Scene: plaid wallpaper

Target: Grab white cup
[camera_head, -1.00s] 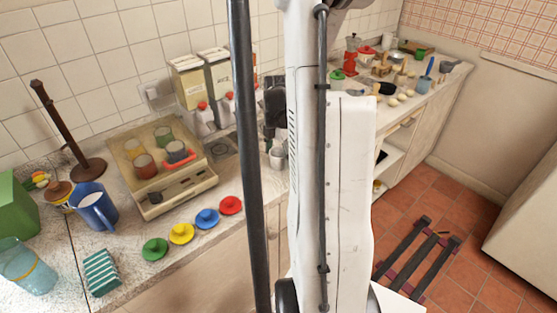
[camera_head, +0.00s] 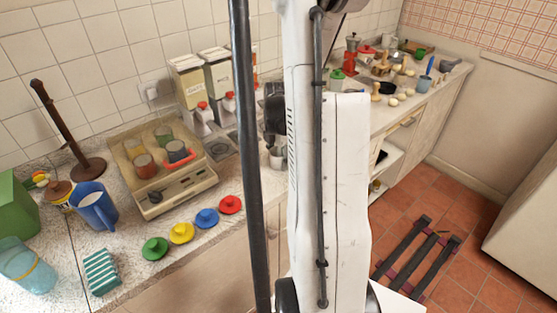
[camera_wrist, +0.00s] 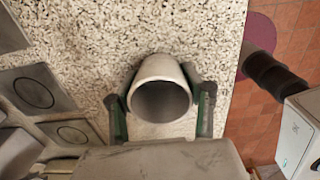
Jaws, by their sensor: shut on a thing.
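The white cup (camera_wrist: 160,72) is in the middle of the wrist view, its round dark opening facing the camera. My gripper (camera_wrist: 160,97) has one green-edged finger on each side of it and is shut on it. Speckled countertop shows around the cup; I cannot tell whether the cup touches it. In the head view the cup (camera_head: 277,158) shows as a small pale shape just left of my white arm, which hides part of it and most of the gripper.
Dispensers (camera_head: 210,85) stand by the tiled wall, close to the cup. A tray with small cups (camera_head: 165,190) and several coloured lids (camera_head: 207,218) lie farther left. In the wrist view, square grey coasters (camera_wrist: 38,90) lie left and the counter edge (camera_wrist: 240,70) runs right.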

